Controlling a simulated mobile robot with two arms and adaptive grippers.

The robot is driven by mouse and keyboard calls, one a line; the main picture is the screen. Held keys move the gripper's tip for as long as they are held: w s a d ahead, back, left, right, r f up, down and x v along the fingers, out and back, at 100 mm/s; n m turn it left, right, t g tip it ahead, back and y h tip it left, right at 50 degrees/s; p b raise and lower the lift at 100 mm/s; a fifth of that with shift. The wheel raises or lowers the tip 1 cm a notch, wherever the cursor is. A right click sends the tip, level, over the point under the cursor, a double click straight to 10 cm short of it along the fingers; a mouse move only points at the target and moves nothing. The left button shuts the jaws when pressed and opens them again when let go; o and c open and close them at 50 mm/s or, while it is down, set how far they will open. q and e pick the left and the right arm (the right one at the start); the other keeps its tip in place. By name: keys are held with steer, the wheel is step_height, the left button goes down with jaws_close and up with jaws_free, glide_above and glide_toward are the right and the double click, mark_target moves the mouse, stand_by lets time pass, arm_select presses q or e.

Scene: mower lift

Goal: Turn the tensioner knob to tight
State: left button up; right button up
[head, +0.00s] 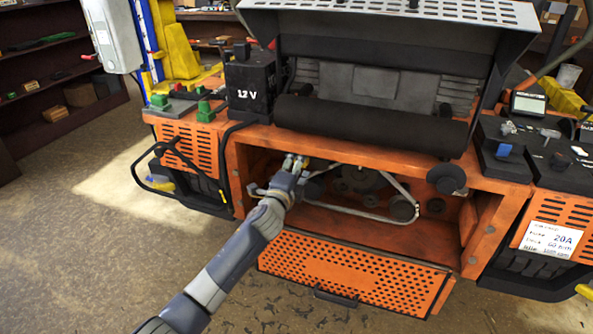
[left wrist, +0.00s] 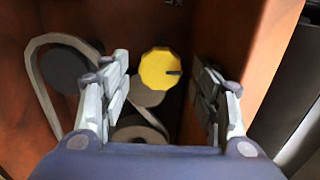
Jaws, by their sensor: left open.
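The yellow tensioner knob (left wrist: 160,68), with a dark pointer mark on its right side, shows in the left wrist view between and beyond my fingers. My left gripper (head: 293,163) reaches into the orange compartment at its left side. In the left wrist view my left gripper (left wrist: 165,105) is open, one finger on each side of the knob in the picture, with visible gaps. In the head view the gripper mostly hides the knob. A grey belt (head: 368,214) runs around dark pulleys (head: 402,208) beside it. My right gripper is not in view.
The perforated orange door (head: 350,278) hangs open below the compartment. Orange side walls (left wrist: 222,35) stand close around the gripper. A black roller (head: 370,124) and the 12 V battery (head: 250,88) sit above. The floor at the left is clear.

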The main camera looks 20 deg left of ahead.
arm_select(q)
steer(key=s, duration=1.2)
steer(key=shift+a, duration=0.2)
steer(key=s+a+f+n+g, duration=0.1)
steer(key=s+f+n+g, duration=0.15)
steer(key=f, duration=0.95)
steer(key=s+a+f+n+g, duration=0.2)
steer(key=f+g, duration=0.1)
steer(key=f, duration=0.9)
steer(key=s+f+n+g+y, duration=0.1)
steer(key=s+f+n+g, duration=0.1)
steer(key=s+f, duration=0.45)
steer(key=s+f+n+g, duration=0.15)
steer(key=s+f, duration=0.25)
steer(key=f, duration=0.5)
steer(key=s+f+n+g, duration=0.4)
steer(key=s+f, duration=1.2)
steer(key=s, duration=0.5)
steer(key=s+d+f+n+g, duration=0.1)
steer(key=s+f+n+g, duration=0.1)
steer(key=s, duration=0.8)
steer(key=s+d+f+n+g, duration=0.1)
steer(key=s+f, duration=0.3)
steer(key=s, duration=0.6)
steer(key=shift+n+g, duration=0.5)
steer(key=shift+n, duration=0.1)
steer(key=shift+d, duration=0.1)
